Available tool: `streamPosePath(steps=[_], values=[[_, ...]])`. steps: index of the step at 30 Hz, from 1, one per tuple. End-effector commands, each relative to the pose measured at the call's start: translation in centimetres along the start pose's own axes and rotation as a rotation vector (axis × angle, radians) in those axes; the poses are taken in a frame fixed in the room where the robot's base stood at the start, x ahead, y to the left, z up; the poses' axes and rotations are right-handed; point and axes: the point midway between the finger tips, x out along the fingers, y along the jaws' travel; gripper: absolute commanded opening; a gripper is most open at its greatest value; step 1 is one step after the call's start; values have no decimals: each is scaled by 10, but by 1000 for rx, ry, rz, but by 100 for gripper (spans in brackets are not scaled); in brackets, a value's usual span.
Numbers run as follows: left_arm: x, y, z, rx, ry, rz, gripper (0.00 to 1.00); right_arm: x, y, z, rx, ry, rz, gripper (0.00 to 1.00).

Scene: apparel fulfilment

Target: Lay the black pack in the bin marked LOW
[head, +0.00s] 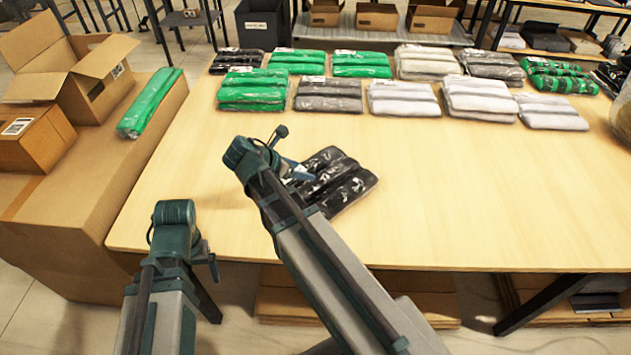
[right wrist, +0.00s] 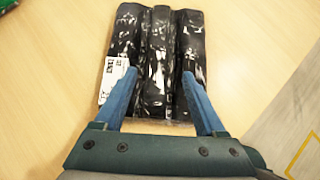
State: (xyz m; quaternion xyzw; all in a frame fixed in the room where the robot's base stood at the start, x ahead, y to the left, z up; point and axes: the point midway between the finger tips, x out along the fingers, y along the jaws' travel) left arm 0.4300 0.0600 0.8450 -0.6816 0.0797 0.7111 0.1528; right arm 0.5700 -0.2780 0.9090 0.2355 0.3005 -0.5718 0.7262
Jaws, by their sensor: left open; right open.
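The black pack (head: 338,180) lies flat on the wooden table near its front edge, folded in ridges under clear wrap. In the right wrist view the pack (right wrist: 157,40) has a white label at its left. My right gripper (head: 303,172) is open over the pack's near part. Its blue fingers (right wrist: 158,73) overlap the pack and I cannot tell whether they touch it. My left gripper (head: 209,264) is open and empty, low before the table's front edge. A dark bin (head: 263,27) stands behind the table with a white label too small to read.
Green, grey and white packs (head: 400,97) line the table's far side. A cardboard stand (head: 75,215) at the left holds open boxes (head: 95,65) and a green pack (head: 150,102). Cardboard bins (head: 377,17) stand beside the dark bin. The table's right front (head: 490,200) is clear.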

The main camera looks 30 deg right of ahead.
Motion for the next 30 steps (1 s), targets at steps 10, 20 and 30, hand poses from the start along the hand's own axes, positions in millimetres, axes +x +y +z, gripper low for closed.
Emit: streamPosePath(steps=[10,20,30], values=[[48,5,-3,0,0,0,87,64,0,-6,4,2,-2,72],[60,6,-4,1,0,0,87,84,0,-2,3,2,0,72],[76,7,-4,1,0,0,87,102,2,-7,3,2,-1,72]])
